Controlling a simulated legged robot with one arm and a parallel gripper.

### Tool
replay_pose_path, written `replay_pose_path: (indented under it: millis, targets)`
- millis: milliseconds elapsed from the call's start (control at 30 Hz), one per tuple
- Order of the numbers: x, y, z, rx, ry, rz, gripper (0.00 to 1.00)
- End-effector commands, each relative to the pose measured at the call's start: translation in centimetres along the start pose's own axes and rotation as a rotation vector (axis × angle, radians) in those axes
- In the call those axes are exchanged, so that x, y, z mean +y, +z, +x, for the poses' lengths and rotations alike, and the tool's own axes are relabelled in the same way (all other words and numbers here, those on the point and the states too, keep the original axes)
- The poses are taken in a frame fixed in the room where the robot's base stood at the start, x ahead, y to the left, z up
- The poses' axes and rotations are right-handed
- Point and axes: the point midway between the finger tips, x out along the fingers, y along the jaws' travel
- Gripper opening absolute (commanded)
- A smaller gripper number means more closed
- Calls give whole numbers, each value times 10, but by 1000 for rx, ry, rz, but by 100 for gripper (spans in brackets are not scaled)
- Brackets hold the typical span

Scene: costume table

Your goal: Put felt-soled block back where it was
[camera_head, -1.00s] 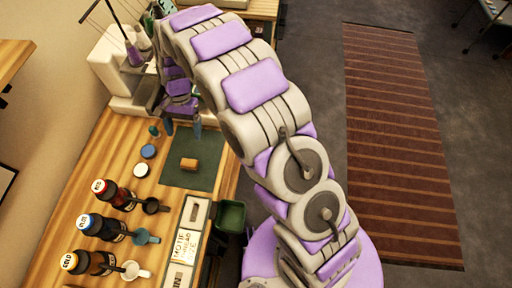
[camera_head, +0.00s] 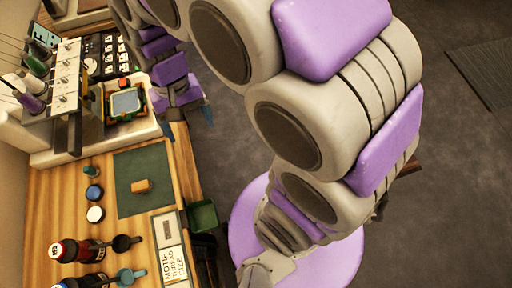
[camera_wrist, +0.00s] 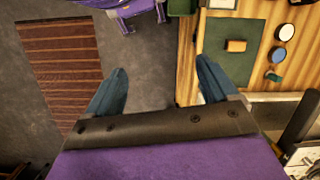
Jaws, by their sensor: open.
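A small tan-orange block (camera_head: 141,186) lies on the dark green mat (camera_head: 132,164) on the wooden table. Its underside is hidden, so I cannot see any felt. The block also shows in the wrist view (camera_wrist: 236,45), near the mat's middle. My gripper (camera_head: 190,122) is open and empty, with blue fingers apart. It hangs beyond the table's right edge, near the embroidery machine (camera_head: 80,140). In the wrist view my gripper (camera_wrist: 160,75) has floor between its fingers, and the block is beyond and right of them.
Blue and white round lids (camera_head: 95,203) and a small green item stand left of the mat. Dark bottles (camera_head: 80,250) and cups (camera_head: 125,243) are in front. A labelled tray (camera_head: 170,258) and a green bin (camera_head: 202,217) are at the right edge.

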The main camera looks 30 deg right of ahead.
Motion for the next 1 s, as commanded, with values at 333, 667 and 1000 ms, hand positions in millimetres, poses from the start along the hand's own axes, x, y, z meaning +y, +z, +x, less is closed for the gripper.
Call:
replay_pose_path:
  millis: [333, 667, 1000]
  targets:
    - [77, 93, 0, 56, 37, -60, 86]
    - [105, 139, 15, 74, 63, -93, 86]
    - [106, 140, 15, 74, 64, -95, 86]
